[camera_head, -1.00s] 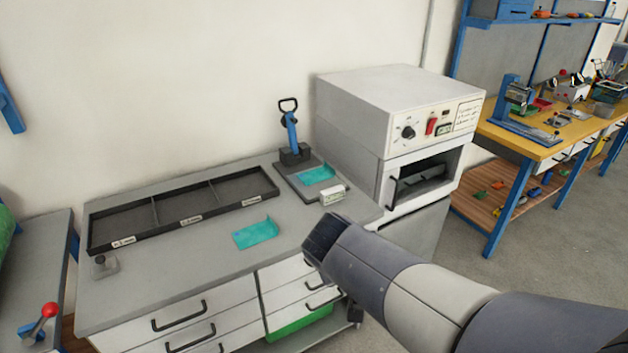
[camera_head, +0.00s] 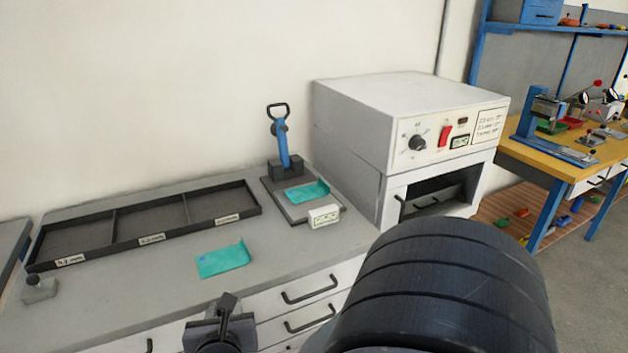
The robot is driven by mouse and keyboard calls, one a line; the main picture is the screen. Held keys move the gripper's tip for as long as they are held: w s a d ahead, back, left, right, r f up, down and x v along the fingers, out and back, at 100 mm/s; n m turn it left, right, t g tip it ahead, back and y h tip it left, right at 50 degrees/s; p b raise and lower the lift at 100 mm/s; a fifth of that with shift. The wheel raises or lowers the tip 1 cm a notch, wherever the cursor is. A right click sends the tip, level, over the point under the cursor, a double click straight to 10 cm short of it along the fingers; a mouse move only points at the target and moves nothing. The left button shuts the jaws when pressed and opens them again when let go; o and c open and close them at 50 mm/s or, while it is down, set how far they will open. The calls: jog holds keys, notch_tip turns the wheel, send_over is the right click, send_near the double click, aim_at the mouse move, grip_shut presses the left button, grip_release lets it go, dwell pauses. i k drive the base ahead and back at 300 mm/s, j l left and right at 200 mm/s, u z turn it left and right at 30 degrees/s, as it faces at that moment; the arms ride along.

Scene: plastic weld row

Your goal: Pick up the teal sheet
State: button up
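One teal sheet (camera_head: 224,259) lies on the grey bench top, with an edge turned up on its right and a small blue mark at its left. A second teal sheet (camera_head: 307,192) lies on the base plate of the blue-handled clamp (camera_head: 283,145), also with a raised right edge. My gripper (camera_head: 226,308) is at the bottom of the picture, in front of the bench sheet and apart from it in the picture. Its fingers are dark and seen end-on, so their opening is unclear. No sheet shows in it.
An empty three-part black tray (camera_head: 150,241) lies at the back left of the bench. A white oven (camera_head: 408,115) with an open front stands to the right. A small white labelled block (camera_head: 325,216) sits by the clamp plate. Bench around the nearer sheet is clear.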

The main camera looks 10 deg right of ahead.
aim_at(320, 190)
jog(key=i+l+u, duration=0.1)
jog(key=i+l, duration=0.4)
jog(key=l, duration=0.2)
jog(key=i+l+u, duration=0.15)
jog(key=l, duration=0.2)
jog(key=i+l, duration=0.3)
jog(key=i+l+u, duration=0.15)
jog(key=l, duration=0.3)
jog(key=i+l, duration=0.25)
jog(key=l, duration=0.2)
jog(key=j+u, duration=0.05)
